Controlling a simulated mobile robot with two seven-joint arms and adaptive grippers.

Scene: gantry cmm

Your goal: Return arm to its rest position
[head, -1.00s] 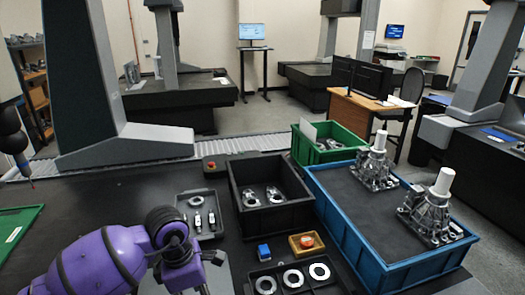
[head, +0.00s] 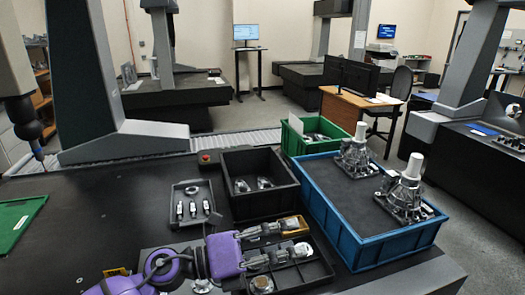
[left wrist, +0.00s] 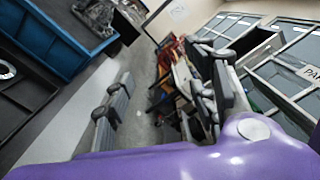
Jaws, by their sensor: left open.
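My left arm, purple, comes in from the bottom left in the head view. Its gripper (head: 302,238) points right, with its two grey fingers apart and nothing between them. It is in front of a black tray of rings (head: 318,272) and covers much of it. In the left wrist view the fingers of the left gripper (left wrist: 165,98) also stand wide apart, with only floor and background clutter between them. My right gripper is not in view.
A black bin (head: 290,200) with metal parts stands behind the gripper. A blue crate (head: 385,240) holding two castings is to the right, a green bin (head: 290,140) behind it. A small tray (head: 183,213) of parts lies left.

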